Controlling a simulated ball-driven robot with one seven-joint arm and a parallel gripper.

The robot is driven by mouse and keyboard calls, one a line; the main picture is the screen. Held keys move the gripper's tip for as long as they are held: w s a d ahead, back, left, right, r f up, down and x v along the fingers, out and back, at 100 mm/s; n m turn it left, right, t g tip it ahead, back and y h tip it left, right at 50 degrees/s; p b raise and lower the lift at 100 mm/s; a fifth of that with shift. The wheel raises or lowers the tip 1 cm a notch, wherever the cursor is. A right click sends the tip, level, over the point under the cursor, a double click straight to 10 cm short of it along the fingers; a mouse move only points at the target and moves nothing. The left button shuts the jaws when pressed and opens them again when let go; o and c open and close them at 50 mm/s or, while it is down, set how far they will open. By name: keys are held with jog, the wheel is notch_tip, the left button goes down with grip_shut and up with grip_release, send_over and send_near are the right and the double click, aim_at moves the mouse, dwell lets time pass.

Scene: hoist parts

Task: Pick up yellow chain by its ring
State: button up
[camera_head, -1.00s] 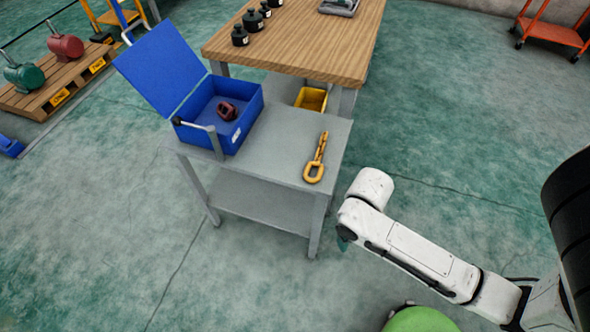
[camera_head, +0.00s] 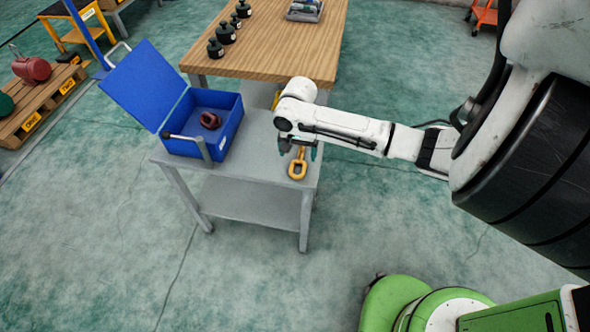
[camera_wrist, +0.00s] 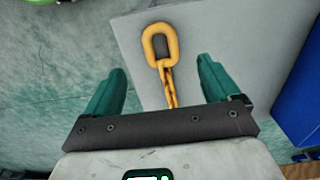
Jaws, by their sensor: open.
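The yellow chain (camera_head: 298,166) lies on the grey table (camera_head: 235,170), near its right edge, with its large ring toward the front. In the wrist view the ring (camera_wrist: 147,42) is beyond the fingertips, and the chain links (camera_wrist: 169,88) run back between the fingers. My gripper (camera_head: 298,152) is over the chain with its fingers pointing down; it also shows in the wrist view (camera_wrist: 160,75). The two green fingers are wide apart, one on each side of the chain, and hold nothing. The far end of the chain is hidden by my gripper and arm.
A blue box (camera_head: 222,139) with its lid open stands on the table left of the chain, holding a dark red part (camera_head: 210,120). A wooden table (camera_head: 290,50) with black weights (camera_head: 226,34) stands behind. The grey table's front is clear.

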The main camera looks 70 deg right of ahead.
aim_at(298, 171)
jog(key=shift+d+f, duration=0.1)
jog(key=shift+f, duration=3.75)
grip_shut()
